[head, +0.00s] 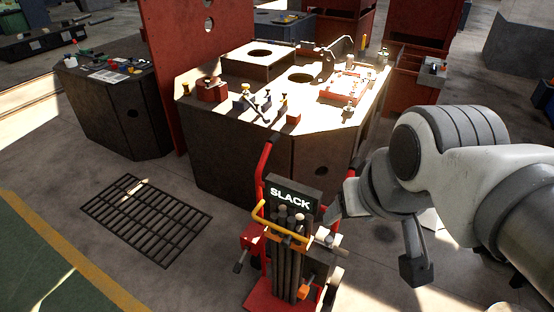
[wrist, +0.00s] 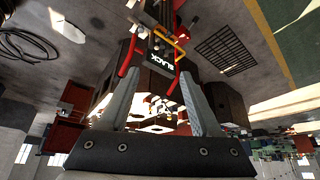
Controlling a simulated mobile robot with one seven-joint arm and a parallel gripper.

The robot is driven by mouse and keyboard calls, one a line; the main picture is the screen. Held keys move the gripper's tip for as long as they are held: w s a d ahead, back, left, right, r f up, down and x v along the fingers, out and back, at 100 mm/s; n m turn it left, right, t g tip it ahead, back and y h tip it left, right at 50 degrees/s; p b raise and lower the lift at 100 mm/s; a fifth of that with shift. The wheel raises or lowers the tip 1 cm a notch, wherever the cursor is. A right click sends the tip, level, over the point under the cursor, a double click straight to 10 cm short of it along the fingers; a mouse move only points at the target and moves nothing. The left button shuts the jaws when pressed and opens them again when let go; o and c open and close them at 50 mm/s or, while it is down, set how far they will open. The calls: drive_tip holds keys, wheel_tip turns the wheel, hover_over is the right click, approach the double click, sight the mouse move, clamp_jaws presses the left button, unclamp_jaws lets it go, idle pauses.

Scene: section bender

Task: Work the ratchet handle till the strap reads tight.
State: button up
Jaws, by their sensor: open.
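A red hand truck (head: 264,160) carries a bundle of dark upright bars (head: 284,272). A dark sign (head: 290,196) on it reads SLACK in white; in the wrist view the sign (wrist: 157,58) appears inverted. A bent yellow bar (head: 278,228) crosses the front of the bundle. At its left is a red box (head: 252,237) with a short dark-gripped lever (head: 240,262). I cannot tell which of these is the ratchet handle; the strap is not clearly visible. My gripper (head: 334,207) is just right of the sign. In the wrist view its fingers (wrist: 164,98) are apart and empty.
A large dark workbench (head: 235,155) with fixtures on top stands behind the truck. A floor grate (head: 146,219) lies to the left, beside a yellow floor line (head: 80,260). A smaller dark bench (head: 110,105) stands at the back left.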

drive_tip(key=w+a+f+m+g+y+b, duration=0.1)
drive_tip(key=w+f+m+g+b, duration=0.2)
drive_tip(key=f, duration=0.5)
drive_tip(key=w+a+f+y+b, duration=0.1)
drive_tip(key=w+a+f+b, duration=0.1)
drive_tip(key=w+f+b, duration=0.4)
drive_tip(key=m+g+h+b, duration=0.2)
drive_tip(key=m+g+b, duration=0.1)
drive_tip(key=m+b, duration=0.1)
hover_over(303, 290)
wheel_tip(303, 290, down, 21)
wheel_tip(303, 290, down, 17)
drive_tip(key=b, duration=0.7)
drive_tip(key=shift+f+b, duration=0.2)
drive_tip(key=shift+b, duration=0.2)
clamp_jaws()
